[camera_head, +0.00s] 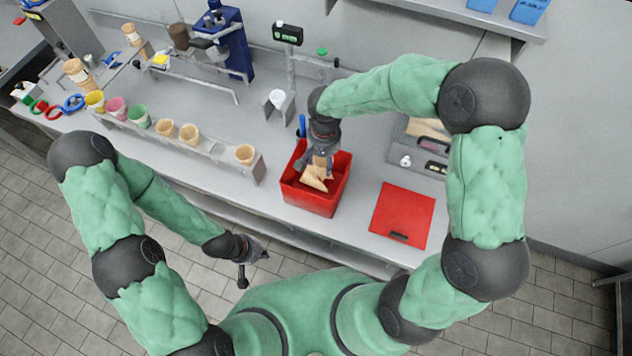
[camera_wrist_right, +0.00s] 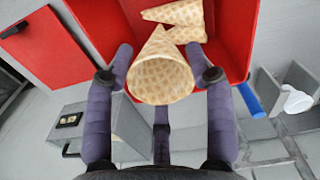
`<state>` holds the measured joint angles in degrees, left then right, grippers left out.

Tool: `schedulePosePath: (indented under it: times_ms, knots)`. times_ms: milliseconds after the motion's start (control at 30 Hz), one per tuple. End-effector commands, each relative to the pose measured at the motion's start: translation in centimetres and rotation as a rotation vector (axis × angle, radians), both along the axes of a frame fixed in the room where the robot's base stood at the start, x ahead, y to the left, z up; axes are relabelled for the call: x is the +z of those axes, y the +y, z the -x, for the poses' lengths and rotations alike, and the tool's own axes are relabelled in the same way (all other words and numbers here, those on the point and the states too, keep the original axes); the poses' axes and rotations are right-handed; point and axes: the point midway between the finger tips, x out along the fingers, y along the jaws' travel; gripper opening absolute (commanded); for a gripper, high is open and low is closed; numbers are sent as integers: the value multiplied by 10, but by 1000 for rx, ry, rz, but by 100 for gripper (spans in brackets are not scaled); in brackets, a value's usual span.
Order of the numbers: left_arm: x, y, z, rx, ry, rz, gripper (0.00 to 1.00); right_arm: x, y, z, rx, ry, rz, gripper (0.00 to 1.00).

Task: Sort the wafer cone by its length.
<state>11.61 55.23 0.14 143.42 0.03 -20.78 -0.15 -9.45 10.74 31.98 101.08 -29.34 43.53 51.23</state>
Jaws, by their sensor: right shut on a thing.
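My right gripper (camera_head: 319,165) is above the red bin (camera_head: 308,197) in the head view. Its purple-grey fingers (camera_wrist_right: 168,82) close around a tan wafer cone (camera_wrist_right: 162,65) in the right wrist view. The cone's wide open end faces my wrist camera and its tip points toward the bin. Other wafer cones (camera_wrist_right: 180,14) lie inside the bin. In the head view, tan cones (camera_head: 314,181) show under the gripper, partly hidden by it. My left gripper (camera_head: 256,267) hangs in front of the counter with its fingers apart and nothing between them.
A metal rack (camera_head: 217,157) left of the bin holds several cups and cones. A flat red panel (camera_head: 402,213) lies on the counter right of the bin. A blue machine (camera_head: 236,45) and a scale display (camera_head: 287,35) stand behind. Bare counter (camera_head: 262,122) lies between.

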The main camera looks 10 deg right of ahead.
Motion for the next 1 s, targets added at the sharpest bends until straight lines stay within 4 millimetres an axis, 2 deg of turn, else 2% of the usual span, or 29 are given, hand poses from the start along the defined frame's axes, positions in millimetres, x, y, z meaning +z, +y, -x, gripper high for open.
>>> schedulePosePath:
  times_ms: [100,333,367,400,433,467,833,1000]
  knots:
    - [-4,0,0,0,0,0,0,-6,0,0,0,0,-1,42]
    - [-3,0,0,0,0,0,0,-6,0,0,-1,-1,-1,42]
    - [-3,0,0,0,0,0,0,-6,0,0,-1,-1,-1,60]
    - [-3,0,0,0,0,0,0,-5,0,0,-1,-1,-1,72]
    - [-3,0,0,0,0,0,0,-5,0,0,-1,-1,-1,80]
    - [-3,0,0,0,0,0,0,-5,0,0,-1,-1,-1,82]
    - [-3,0,0,0,0,0,0,-3,0,-1,-1,-2,0,82]
    - [-3,0,0,0,0,0,0,15,0,-2,-2,-7,-1,82]
